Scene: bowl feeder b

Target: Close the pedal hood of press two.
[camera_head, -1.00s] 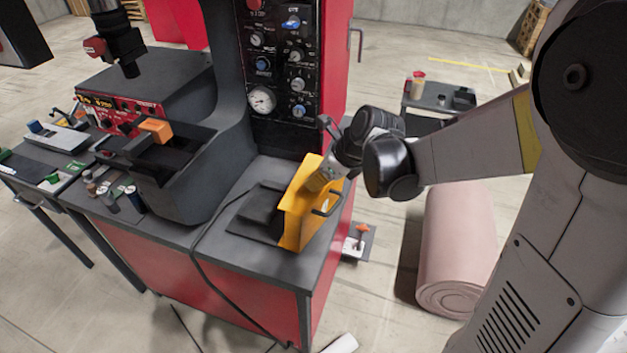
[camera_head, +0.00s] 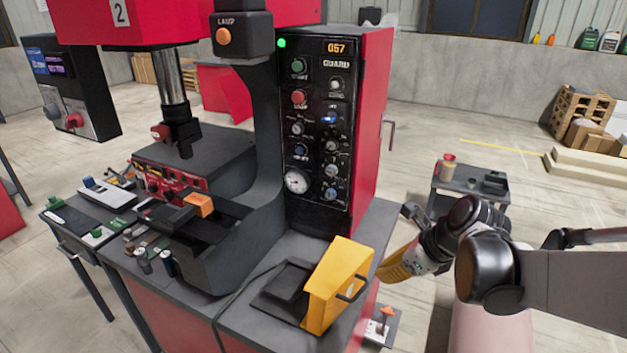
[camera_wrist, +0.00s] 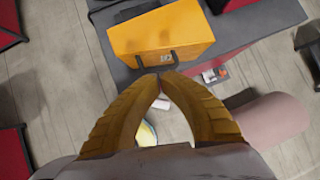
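The yellow pedal hood (camera_head: 338,284) stands raised at the front right corner of the grey bench top of press two. A dark handle (camera_head: 352,289) sticks out from its right side. The black pedal (camera_head: 288,281) lies uncovered to the left of the hood. A plate marked 2 (camera_head: 119,12) shows on the red press head. My gripper (camera_head: 385,272) is to the right of the hood, apart from it and empty. In the wrist view, the hood (camera_wrist: 162,33) and its handle (camera_wrist: 157,58) lie just beyond my fingertips (camera_wrist: 157,76), which look shut together.
The control panel (camera_head: 318,125) rises behind the hood. A black cable (camera_head: 232,300) runs over the bench left of the pedal. A small side table (camera_head: 470,185) stands behind my arm. A pink roll (camera_head: 490,330) is on the floor below my arm.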

